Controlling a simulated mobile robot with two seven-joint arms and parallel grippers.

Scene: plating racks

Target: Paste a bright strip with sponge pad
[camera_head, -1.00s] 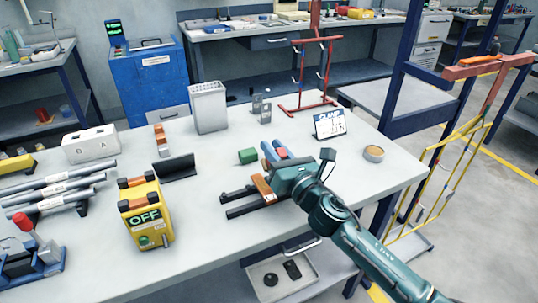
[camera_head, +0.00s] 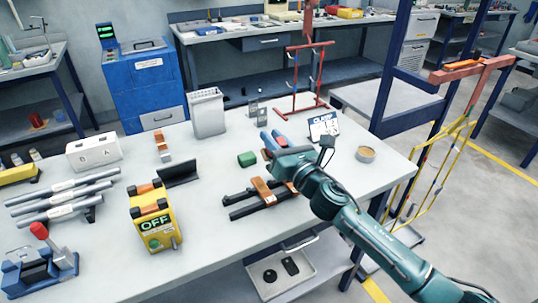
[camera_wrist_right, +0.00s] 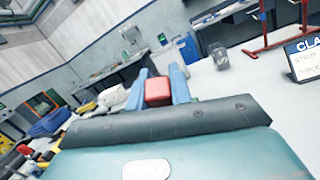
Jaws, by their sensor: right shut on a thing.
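My right gripper (camera_head: 272,141) is over the middle of the table, fingers pointing toward the back. In the wrist view its blue fingers (camera_wrist_right: 162,86) are shut on a small red block (camera_wrist_right: 158,91). I cannot tell whether this block is the sponge pad. A copper-coloured strip (camera_head: 262,190) lies across two black rails (camera_head: 240,213) on the table, just in front of and left of my gripper. A second copper-coloured piece by the rails is partly hidden by my arm. My left gripper is not in view.
A yellow box marked OFF (camera_head: 154,222) stands at front left, near a black angled plate (camera_head: 178,174). A grey holder (camera_head: 208,113) and a CLAMP sign (camera_head: 323,126) stand behind. A small round tin (camera_head: 366,154) is at right. Grey bars (camera_head: 62,200) lie at left.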

